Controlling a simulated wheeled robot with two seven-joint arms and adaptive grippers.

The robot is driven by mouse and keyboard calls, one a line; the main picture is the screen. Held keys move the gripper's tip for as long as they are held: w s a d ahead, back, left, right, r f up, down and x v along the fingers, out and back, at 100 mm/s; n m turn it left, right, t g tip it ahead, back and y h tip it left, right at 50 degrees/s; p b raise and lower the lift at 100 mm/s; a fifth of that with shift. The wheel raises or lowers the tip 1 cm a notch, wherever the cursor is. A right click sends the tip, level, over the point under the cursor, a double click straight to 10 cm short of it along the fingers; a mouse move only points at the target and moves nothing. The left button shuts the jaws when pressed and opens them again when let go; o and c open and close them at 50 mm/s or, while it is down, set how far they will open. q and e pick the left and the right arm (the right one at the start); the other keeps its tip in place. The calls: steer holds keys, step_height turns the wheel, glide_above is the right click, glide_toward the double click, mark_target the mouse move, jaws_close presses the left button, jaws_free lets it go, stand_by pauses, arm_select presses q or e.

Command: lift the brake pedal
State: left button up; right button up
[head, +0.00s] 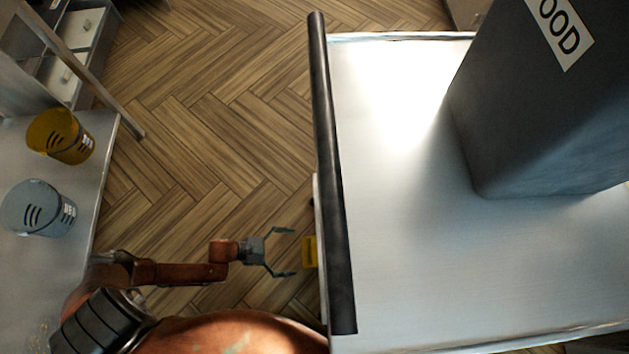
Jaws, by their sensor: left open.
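A small yellow piece (309,252), which looks like the brake pedal, sticks out at the left side of the white cart (400,290), below the dark handle bar (333,180). Part of it is hidden under the bar and cart top. My left gripper (291,252) is open and empty, just left of the yellow piece, with its fingers pointing right towards it. A small gap seems to show between them; the height difference is hard to tell. My right gripper is not in view.
A large dark grey bin (530,110) labelled "OOD" stands on the cart. At left, a counter (100,165) holds a yellow bucket (62,137) and a grey bucket (40,208). Wooden floor (210,110) between counter and cart is clear.

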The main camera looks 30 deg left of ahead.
mark_target(310, 251)
arm_select(q)
steer(key=b+x, duration=0.2)
steer(key=x, duration=0.4)
steer(key=shift+s, duration=0.1)
steer(key=shift+w+d+f+b, duration=0.2)
steer(key=shift+w+d+b, duration=0.2)
steer(key=shift+b, duration=0.05)
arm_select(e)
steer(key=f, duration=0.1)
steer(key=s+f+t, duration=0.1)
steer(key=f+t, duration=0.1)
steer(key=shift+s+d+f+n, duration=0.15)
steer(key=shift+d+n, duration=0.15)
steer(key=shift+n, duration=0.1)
arm_select(q)
steer(key=c, duration=1.6)
